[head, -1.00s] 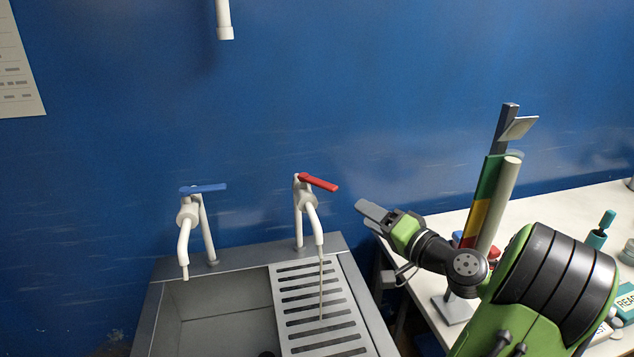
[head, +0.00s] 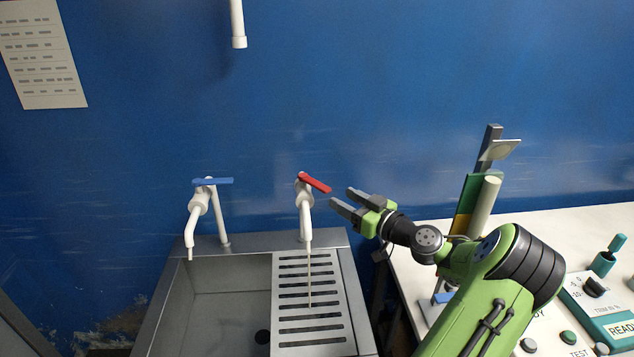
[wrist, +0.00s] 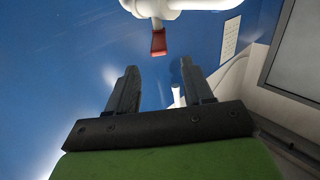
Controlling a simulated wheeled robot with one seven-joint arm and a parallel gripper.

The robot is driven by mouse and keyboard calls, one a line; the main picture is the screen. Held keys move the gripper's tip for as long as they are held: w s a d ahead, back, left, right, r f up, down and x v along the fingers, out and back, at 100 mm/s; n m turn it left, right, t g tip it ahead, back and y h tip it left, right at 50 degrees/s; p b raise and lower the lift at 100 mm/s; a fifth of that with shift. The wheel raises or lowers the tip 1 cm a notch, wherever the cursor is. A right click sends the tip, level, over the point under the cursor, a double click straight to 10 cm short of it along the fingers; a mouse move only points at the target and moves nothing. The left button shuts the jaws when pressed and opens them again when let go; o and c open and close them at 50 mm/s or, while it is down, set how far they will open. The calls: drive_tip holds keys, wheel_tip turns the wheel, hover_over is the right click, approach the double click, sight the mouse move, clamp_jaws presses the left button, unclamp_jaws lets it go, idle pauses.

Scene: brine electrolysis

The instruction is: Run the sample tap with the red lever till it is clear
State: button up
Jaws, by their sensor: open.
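The sample tap (head: 305,205) is white with a red lever (head: 314,183) on top, angled to the right and toward me. A thin, brownish stream (head: 309,275) runs from its spout onto the slotted drainboard (head: 312,328). My gripper (head: 341,198) is open and empty, just right of the red lever and apart from it. In the wrist view the red lever (wrist: 159,43) shows beyond and between the open fingers (wrist: 158,82), with the white tap body above it.
A second white tap with a blue lever (head: 212,181) stands to the left over the sink basin (head: 215,300). A white bench (head: 570,225) on the right holds a colour-striped stand and a teal instrument. A white pipe (head: 238,25) hangs above.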

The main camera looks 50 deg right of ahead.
sight(319, 184)
drive_tip(key=w+p, duration=0.1)
drive_tip(key=w, duration=0.8)
drive_tip(key=shift+w+d+p, duration=0.2)
drive_tip(key=shift+w+p, duration=0.2)
clamp_jaws()
